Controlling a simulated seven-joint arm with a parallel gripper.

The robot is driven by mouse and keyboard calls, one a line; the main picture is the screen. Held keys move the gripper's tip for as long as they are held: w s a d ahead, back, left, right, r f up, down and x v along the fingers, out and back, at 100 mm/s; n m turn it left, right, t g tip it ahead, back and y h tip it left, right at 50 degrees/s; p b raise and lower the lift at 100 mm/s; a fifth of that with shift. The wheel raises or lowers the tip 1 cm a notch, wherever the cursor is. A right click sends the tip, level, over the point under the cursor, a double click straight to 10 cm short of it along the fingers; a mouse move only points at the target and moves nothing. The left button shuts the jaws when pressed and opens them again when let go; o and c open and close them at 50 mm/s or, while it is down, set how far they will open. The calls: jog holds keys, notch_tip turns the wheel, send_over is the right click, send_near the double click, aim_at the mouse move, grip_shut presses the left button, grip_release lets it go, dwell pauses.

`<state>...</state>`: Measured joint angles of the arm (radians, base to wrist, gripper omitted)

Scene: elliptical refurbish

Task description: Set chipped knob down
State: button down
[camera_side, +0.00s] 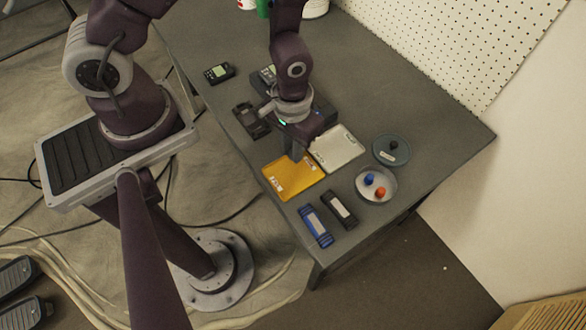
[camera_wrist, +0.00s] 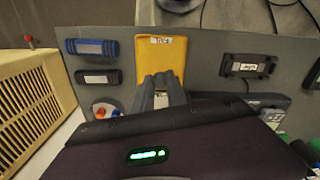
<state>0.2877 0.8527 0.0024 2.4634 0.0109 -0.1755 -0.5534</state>
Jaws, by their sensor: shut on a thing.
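My gripper (camera_side: 297,154) points down just above the far edge of a yellow pad (camera_side: 281,182), beside a pale tray (camera_side: 350,140). In the wrist view its fingers (camera_wrist: 162,84) are close together over the near edge of the yellow pad (camera_wrist: 160,58). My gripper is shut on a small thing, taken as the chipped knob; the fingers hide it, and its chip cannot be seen. A pale round dish (camera_side: 388,195) to the right holds a blue knob (camera_side: 369,178) and a red knob (camera_side: 381,191).
A dark round dish (camera_side: 378,154) with a small dark piece stands behind the pale dish. A blue device (camera_side: 316,227) and a black device (camera_side: 340,209) lie near the front edge. Other dark devices (camera_side: 251,120) lie left of my gripper. The table's back right is clear.

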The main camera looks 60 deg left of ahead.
aim_at(292, 174)
notch_tip(292, 174, down, 8)
jog(key=shift+r, duration=0.1)
jog(key=c, duration=1.3)
grip_release()
jog(key=shift+c, duration=0.2)
